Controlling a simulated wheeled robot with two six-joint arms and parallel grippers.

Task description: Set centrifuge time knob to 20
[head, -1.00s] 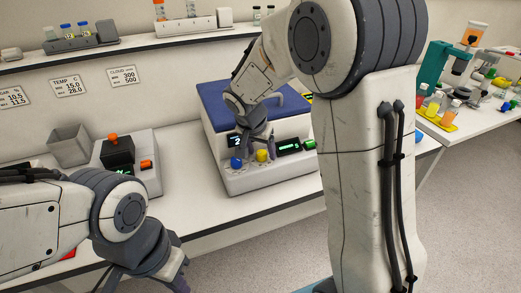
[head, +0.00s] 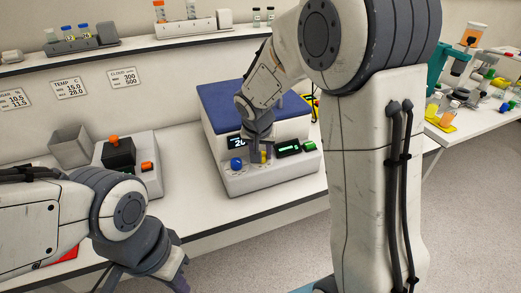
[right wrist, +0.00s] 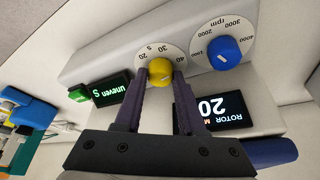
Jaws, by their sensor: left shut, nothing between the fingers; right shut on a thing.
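The centrifuge has a blue lid (head: 218,100) and a pale front panel. Its yellow time knob (right wrist: 160,71) sits in a white dial marked 20, 30 and 40. It also shows in the head view (head: 264,157). My right gripper (right wrist: 161,82) is shut on the yellow knob, one finger on each side. The knob's pointer setting is hard to read. The rotor display (right wrist: 212,108) beside it shows 20. The blue rpm knob (right wrist: 223,52) stands beside the time dial. My left gripper (head: 165,279) is shut and empty at the bottom edge of the head view, partly cut off.
A small display (right wrist: 111,88) reads "uneven" beside a green button (right wrist: 78,92). A device with an orange knob (head: 113,140) and a grey bin (head: 70,146) stand left of the centrifuge. Bench space in front of the centrifuge is clear.

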